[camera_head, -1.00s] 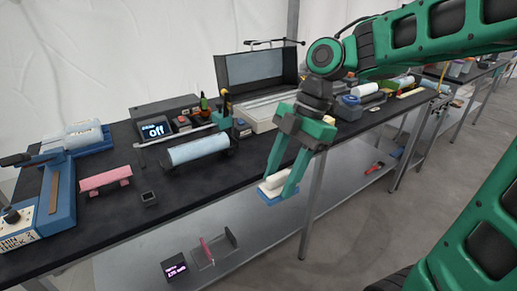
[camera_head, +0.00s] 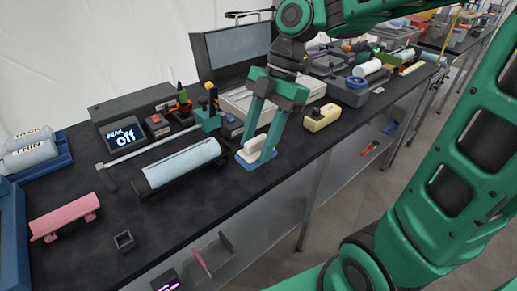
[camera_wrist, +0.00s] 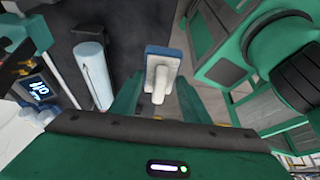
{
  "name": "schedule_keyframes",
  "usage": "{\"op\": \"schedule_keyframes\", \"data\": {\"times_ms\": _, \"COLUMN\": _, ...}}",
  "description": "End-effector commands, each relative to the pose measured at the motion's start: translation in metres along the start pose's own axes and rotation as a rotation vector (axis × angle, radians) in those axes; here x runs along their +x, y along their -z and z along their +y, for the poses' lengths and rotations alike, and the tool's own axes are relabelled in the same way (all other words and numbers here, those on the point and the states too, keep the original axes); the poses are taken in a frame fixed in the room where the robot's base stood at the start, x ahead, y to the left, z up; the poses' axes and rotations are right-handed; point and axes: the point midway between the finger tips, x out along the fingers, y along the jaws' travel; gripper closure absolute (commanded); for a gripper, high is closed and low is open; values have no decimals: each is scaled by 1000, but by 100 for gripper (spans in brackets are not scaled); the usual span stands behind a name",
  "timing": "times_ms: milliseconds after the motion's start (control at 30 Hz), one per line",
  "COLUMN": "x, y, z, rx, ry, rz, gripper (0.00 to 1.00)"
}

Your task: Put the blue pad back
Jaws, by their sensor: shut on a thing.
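The blue pad (camera_head: 255,163) is a flat blue plate with a white grip block (camera_head: 250,149) on top. My gripper (camera_head: 257,157) is shut on its white grip, with a green finger on each side. The pad hangs roughly level at the front edge of the black table, right of the pale blue roll; I cannot tell whether it touches the table. In the wrist view the pad (camera_wrist: 163,50) shows past the fingertips, its white grip toward me, with the table edge close by.
A pale blue roll (camera_head: 182,163) lies on a dark cradle to the left. A yellow block (camera_head: 322,118) stands to the right near the front edge. Behind are a teal stand (camera_head: 208,120) and an open grey case (camera_head: 232,53).

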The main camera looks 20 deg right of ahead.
Motion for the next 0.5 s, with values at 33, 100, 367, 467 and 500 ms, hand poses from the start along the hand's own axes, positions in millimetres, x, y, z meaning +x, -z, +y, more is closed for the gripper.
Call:
{"op": "schedule_keyframes", "data": {"times_ms": 33, "x": 3, "y": -8, "z": 6, "rx": 4, "ry": 2, "rz": 1, "gripper": 82}}
{"op": "schedule_keyframes", "data": {"times_ms": 100, "x": 6, "y": -21, "z": 15, "rx": 6, "ry": 2, "rz": 2, "gripper": 82}}
{"op": "schedule_keyframes", "data": {"times_ms": 367, "x": 19, "y": -69, "z": 47, "rx": 8, "ry": 1, "rz": 1, "gripper": 82}}
{"op": "schedule_keyframes", "data": {"times_ms": 467, "x": 24, "y": -84, "z": 58, "rx": 7, "ry": 1, "rz": 1, "gripper": 82}}
{"op": "schedule_keyframes", "data": {"times_ms": 500, "x": 24, "y": -88, "z": 61, "rx": 7, "ry": 0, "rz": 1, "gripper": 82}}
